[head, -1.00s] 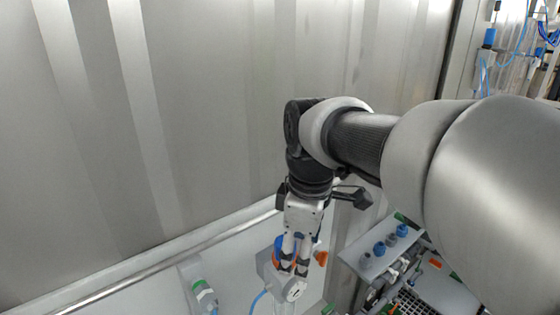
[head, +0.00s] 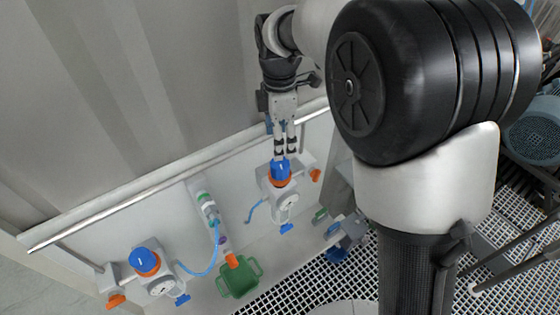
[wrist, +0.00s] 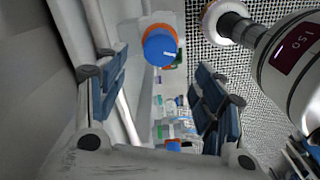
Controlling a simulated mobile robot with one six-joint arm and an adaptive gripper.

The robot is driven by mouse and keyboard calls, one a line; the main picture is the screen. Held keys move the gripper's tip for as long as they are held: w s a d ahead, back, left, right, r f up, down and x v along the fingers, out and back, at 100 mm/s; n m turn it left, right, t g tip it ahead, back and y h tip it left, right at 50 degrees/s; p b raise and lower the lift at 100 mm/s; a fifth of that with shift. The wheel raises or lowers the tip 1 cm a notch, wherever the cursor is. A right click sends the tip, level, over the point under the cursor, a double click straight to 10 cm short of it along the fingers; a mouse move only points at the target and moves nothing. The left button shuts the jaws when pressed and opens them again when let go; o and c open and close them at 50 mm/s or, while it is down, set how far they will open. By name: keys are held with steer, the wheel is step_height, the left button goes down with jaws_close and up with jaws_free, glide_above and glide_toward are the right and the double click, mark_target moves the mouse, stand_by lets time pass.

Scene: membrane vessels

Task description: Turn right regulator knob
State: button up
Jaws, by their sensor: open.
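The right regulator has a blue knob (head: 280,171) over an orange ring, above a grey body with a round gauge (head: 288,202). My gripper (head: 285,149) points down at it, with its fingertips just above the knob's top in the head view. The fingers are apart and hold nothing. In the wrist view the blue knob (wrist: 161,48) shows toward the top, between the lines of the two fingers but beyond them. I cannot tell the exact gap between fingertips and knob.
A second regulator with a blue knob (head: 145,261) is mounted at the lower left. A rail (head: 180,187) runs along the wall behind. A blue hose (head: 204,271), a green container (head: 238,278) and a grated floor (head: 290,290) lie below.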

mark_target(280, 162)
step_height(280, 162, down, 10)
steer(key=shift+r, duration=0.1)
steer(key=shift+c, duration=0.2)
steer(key=c, duration=1)
